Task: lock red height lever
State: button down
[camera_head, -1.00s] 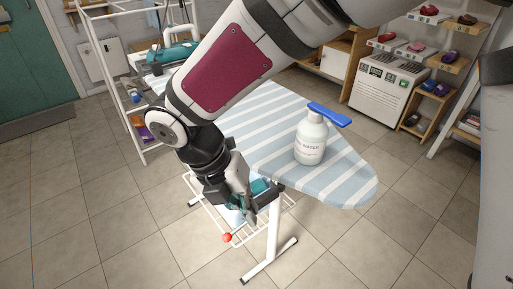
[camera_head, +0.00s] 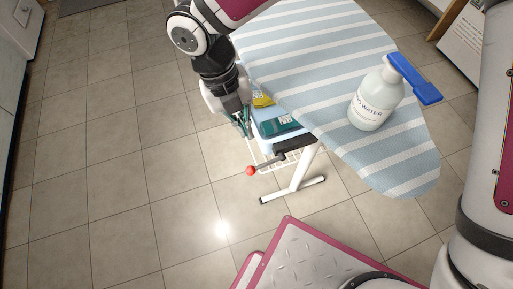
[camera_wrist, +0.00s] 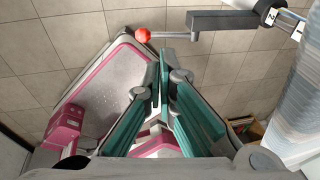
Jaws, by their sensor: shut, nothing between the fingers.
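The red height lever is a red ball knob (camera_head: 250,170) on a thin rod. The rod runs to a dark bracket (camera_head: 294,144) below the ironing board (camera_head: 330,85). In the wrist view the knob (camera_wrist: 142,35) is at the top, with its rod reaching right to the bracket (camera_wrist: 235,20). My gripper (camera_head: 246,133) points down beside the board's left edge, above the knob in the head picture and apart from it. In the wrist view the teal fingers of my gripper (camera_wrist: 161,68) are together and empty, with the knob just beyond their tips.
A white spray bottle (camera_head: 376,98) with a blue top stands on the board. A wire rack with folded teal cloth (camera_head: 279,125) and a yellow item (camera_head: 262,99) is under the board, close to my gripper. The tiled floor (camera_head: 120,190) to the left is clear.

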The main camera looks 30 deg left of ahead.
aim_at(265, 164)
jog(key=b+x, duration=0.4)
jog(key=x, duration=1)
jog(key=shift+b, duration=0.4)
